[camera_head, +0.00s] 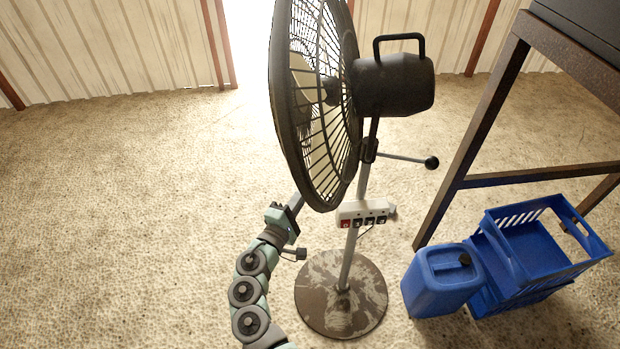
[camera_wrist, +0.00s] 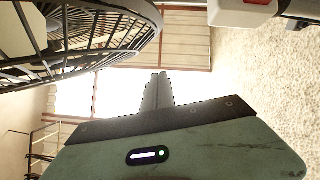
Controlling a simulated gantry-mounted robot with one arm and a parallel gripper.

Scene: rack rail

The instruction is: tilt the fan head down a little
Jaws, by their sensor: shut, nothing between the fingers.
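The fan head has a dark round cage (camera_head: 318,100) facing left and a black motor housing (camera_head: 393,84) with a loop handle (camera_head: 399,37) on top. It stands on a grey pole (camera_head: 350,255) with a round worn base (camera_head: 325,312). A thin lever with a black knob (camera_head: 432,162) sticks out right below the housing. My gripper (camera_head: 296,203) is shut and empty just below the cage's lower edge; I cannot tell if they touch. In the wrist view, the closed fingers (camera_wrist: 157,90) point away and the cage (camera_wrist: 100,35) is at upper left.
A white switch box (camera_head: 350,211) is on the pole right of my gripper. A blue canister (camera_head: 440,282), a blue crate (camera_head: 532,242) and a metal-framed table (camera_head: 485,115) stand on the right. The floor (camera_head: 120,200) on the left is clear.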

